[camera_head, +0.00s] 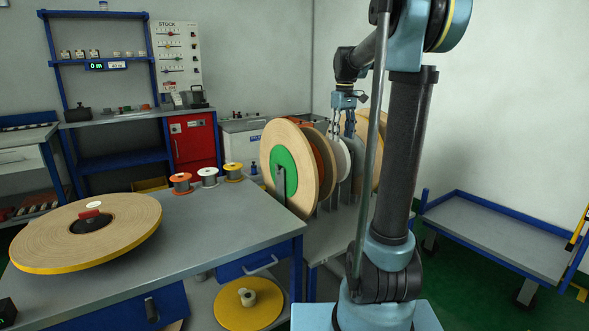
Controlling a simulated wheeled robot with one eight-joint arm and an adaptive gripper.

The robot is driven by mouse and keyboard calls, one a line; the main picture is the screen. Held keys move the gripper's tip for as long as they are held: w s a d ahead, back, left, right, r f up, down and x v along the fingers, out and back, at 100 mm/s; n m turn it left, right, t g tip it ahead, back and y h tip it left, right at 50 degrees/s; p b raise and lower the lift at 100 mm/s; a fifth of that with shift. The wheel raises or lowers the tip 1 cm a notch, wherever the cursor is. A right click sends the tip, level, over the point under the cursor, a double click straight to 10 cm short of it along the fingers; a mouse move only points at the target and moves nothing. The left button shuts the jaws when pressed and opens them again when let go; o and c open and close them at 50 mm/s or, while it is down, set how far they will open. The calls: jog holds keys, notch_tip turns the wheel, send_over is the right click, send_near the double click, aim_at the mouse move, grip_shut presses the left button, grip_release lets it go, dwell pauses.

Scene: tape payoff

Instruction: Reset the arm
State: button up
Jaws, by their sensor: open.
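My arm rises at the right of the head view, bent at the top, with its end pointing down. My gripper (342,128) is open above the row of upright reels at the back. It looks empty. A large reel with a green hub (287,172) stands at the front of this row, with an orange-brown reel (325,165) and a pale reel (342,158) behind it. Another tan reel (367,150) is partly hidden by my arm. I cannot tell how far the fingers are from the reels.
A large flat tape reel (125,232) lies on the grey table (215,240). Small spools, one of them white (208,177), stand along its back edge. A yellow reel (232,310) lies below. A low blue-edged cart (490,235) stands right, its top clear.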

jog(key=s+f+m, duration=0.2)
jog(key=s+f, duration=0.5)
jog(key=s, duration=0.4)
jog(key=s+d+f+m+t, duration=0.1)
jog(key=s+f+m, duration=0.1)
jog(key=s+f, duration=0.6)
jog(key=s+f+m+t, duration=0.1)
jog(key=s+f+m, duration=0.1)
jog(key=s+f, duration=0.6)
jog(key=s, duration=0.7)
jog(key=shift+s+d+f, duration=0.2)
jog(key=shift+s+d, duration=0.05)
jog(key=shift+s, duration=0.1)
jog(key=shift+w+f, duration=0.2)
jog(key=shift+w, duration=0.25)
